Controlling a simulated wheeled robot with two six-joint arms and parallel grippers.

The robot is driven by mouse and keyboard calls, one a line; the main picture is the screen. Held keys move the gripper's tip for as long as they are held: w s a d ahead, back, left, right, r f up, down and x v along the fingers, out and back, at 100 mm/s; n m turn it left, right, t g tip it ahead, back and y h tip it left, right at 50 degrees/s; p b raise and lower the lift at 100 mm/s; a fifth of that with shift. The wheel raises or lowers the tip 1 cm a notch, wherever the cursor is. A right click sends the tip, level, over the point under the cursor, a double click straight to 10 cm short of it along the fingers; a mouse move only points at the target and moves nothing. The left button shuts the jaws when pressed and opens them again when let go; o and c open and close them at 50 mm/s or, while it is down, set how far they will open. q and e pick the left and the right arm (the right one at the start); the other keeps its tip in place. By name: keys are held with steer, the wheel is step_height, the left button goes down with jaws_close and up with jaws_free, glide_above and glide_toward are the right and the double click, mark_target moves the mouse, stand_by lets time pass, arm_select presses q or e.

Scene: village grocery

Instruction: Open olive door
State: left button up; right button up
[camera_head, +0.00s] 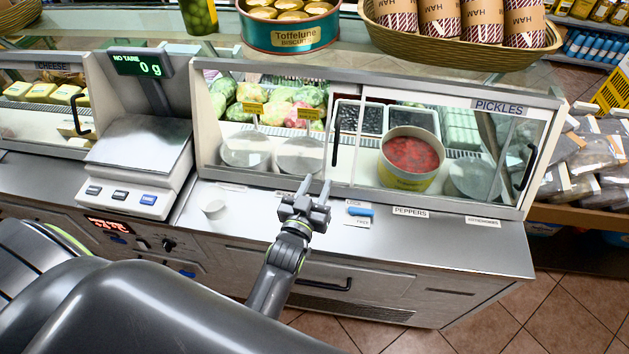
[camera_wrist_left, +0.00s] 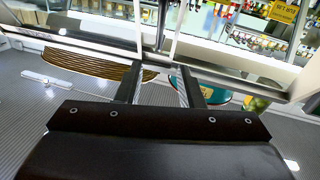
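The pickles case (camera_head: 498,107) has sliding glass doors. One upright black handle (camera_head: 336,135) is near its middle and another black handle (camera_head: 527,167) is at its right end. I can read no olive label on a door. Dark-filled trays (camera_head: 372,118) sit behind the glass just right of the middle handle. My left gripper (camera_head: 315,187) is open and empty, in front of the case and below the middle handle, apart from it. Its two fingers also show spread in the left wrist view (camera_wrist_left: 160,85). My right gripper is not in view.
A scale (camera_head: 139,150) stands left of the case. A tub of red food (camera_head: 412,157) is behind the glass. A green tin (camera_head: 288,32) and a basket (camera_head: 460,48) stand on top.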

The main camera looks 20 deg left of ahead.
arm_select(q)
steer(key=shift+s+p, duration=0.3)
steer(key=shift+s, duration=0.3)
